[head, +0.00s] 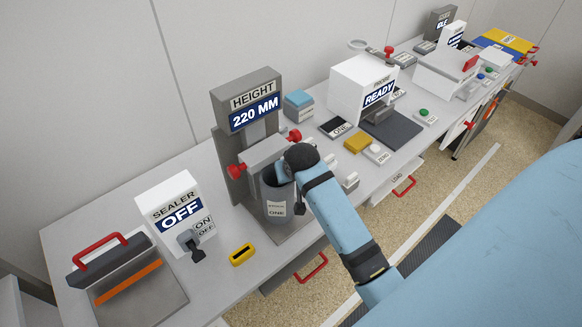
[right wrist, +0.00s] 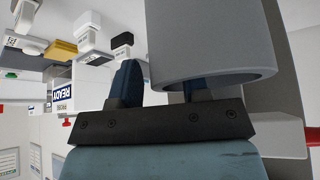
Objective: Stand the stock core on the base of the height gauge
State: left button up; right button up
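The gauge display reads 220 MM. My right gripper (head: 284,178) is at the core's top rim. In the right wrist view the core (right wrist: 205,45) fills the upper middle, its open end towards me. My right gripper (right wrist: 160,85) has its fingers spread, one reaching into the core's opening and one outside its wall. My left gripper is not in view.
The sealer (head: 172,215), reading OFF, and a red-handled press (head: 125,270) stand to the left. A small yellow block (head: 242,254) lies in front. The white READY machine (head: 362,88) stands to the right. Red knobs (head: 237,171) flank the gauge.

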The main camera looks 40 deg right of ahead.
jog(key=shift+r, duration=0.15)
jog(key=v, duration=1.2)
jog(key=s+a+f+n+t+y, duration=0.1)
jog(key=a+f+n, duration=0.1)
jog(key=f, duration=0.4)
jog(key=s+a+f+n+t, duration=0.2)
jog(key=f, duration=0.3)
jog(key=s+a+f+n+t+y, duration=0.1)
jog(key=s+a+f+y, duration=0.1)
jog(key=s+f, duration=0.3)
jog(key=s+a+f+n+t+y, duration=0.1)
jog(key=s+a+f, duration=0.3)
jog(key=s+f, duration=0.1)
jog(key=shift+s+a+f+y+b, duration=0.3)
jog(key=shift+s+y+b, duration=0.15)
jog(key=shift+s, duration=0.35)
jog(key=shift+r, duration=0.1)
jog(key=shift+n, duration=0.3)
